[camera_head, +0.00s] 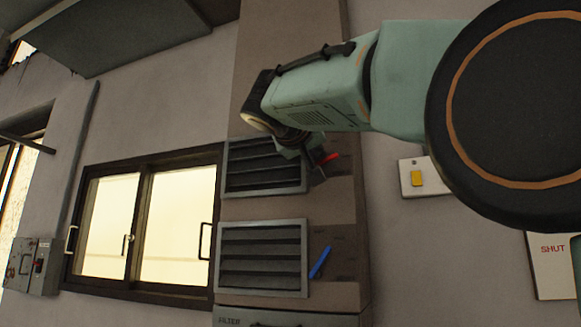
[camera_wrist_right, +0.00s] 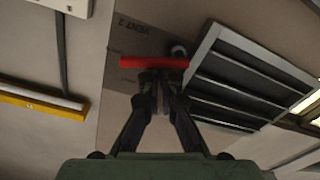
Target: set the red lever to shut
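The red lever (camera_head: 329,158) sits on the brown panel just right of the upper louvred vent (camera_head: 265,166). In the right wrist view the red lever (camera_wrist_right: 155,62) lies level across the picture, beside the vent (camera_wrist_right: 240,75) and a round pivot. My right gripper (camera_head: 314,165) is at the lever, partly hidden by its own wrist in the head view. In the wrist view its fingertips (camera_wrist_right: 160,77) are close together, right at the lever's middle; the lever runs across them, not clearly between them. Whether they touch is unclear. My left gripper is not in view.
A blue lever (camera_head: 320,262) sits beside the lower vent (camera_head: 262,258). A white box with a yellow switch (camera_head: 416,178) and a sign reading SHUT (camera_head: 553,265) are on the wall to the right. A window (camera_head: 145,225) and grey control box (camera_head: 35,265) are at left.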

